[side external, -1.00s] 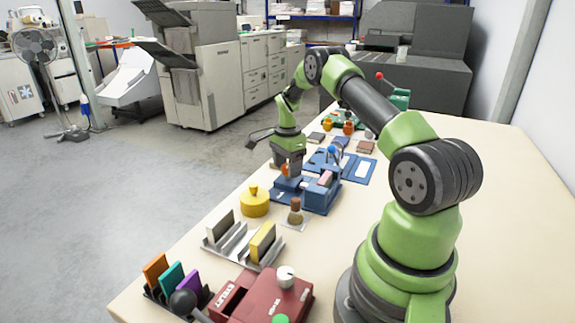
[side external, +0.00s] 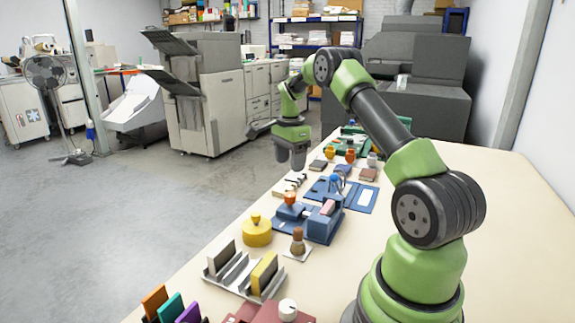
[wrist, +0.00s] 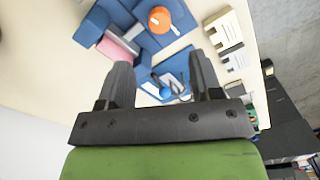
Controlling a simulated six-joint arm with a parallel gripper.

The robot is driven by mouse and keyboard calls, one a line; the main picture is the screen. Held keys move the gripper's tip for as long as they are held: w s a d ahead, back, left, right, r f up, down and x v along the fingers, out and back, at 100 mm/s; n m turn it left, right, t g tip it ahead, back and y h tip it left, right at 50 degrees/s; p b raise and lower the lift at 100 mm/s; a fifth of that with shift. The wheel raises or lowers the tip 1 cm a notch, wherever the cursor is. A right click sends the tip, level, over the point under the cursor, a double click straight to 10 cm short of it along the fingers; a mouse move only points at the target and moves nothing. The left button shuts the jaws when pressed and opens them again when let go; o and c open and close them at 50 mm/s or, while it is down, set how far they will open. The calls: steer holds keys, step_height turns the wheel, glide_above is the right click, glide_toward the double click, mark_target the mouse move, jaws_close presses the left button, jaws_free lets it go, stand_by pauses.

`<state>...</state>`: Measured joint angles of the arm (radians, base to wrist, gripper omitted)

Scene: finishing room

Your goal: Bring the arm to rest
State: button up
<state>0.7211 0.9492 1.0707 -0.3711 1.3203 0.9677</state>
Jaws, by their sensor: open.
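My gripper (side external: 291,160) hangs in the air above the table, pointing down, above and behind the blue fixture (side external: 318,226) in the side view. In the wrist view its two dark fingers (wrist: 158,75) are spread apart with nothing between them. The blue fixture has an orange knob (side external: 290,198), seen in the wrist view (wrist: 160,19) beyond the fingers. A pink block (side external: 327,208) sits in the fixture.
The cream table (side external: 510,220) holds a yellow round pot (side external: 257,232), a brown stamp-like piece (side external: 298,240), a metal rack (side external: 225,275) with upright blocks, and a dark red box (side external: 250,314). A blue folder-like board (side external: 362,196) lies farther back. The table's right side is bare.

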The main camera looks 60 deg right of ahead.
steer(key=s+a+r+n+t, duration=0.2)
steer(key=a+r+n+t, duration=0.2)
steer(key=a+r+n, duration=0.9)
steer(key=s+a+r+n+t+y, duration=0.2)
steer(key=s+a+n, duration=0.4)
steer(key=s+a, duration=0.9)
steer(key=shift+a+r+n+t, duration=0.3)
steer(key=shift+a+r+t, duration=0.35)
steer(key=shift+a, duration=0.5)
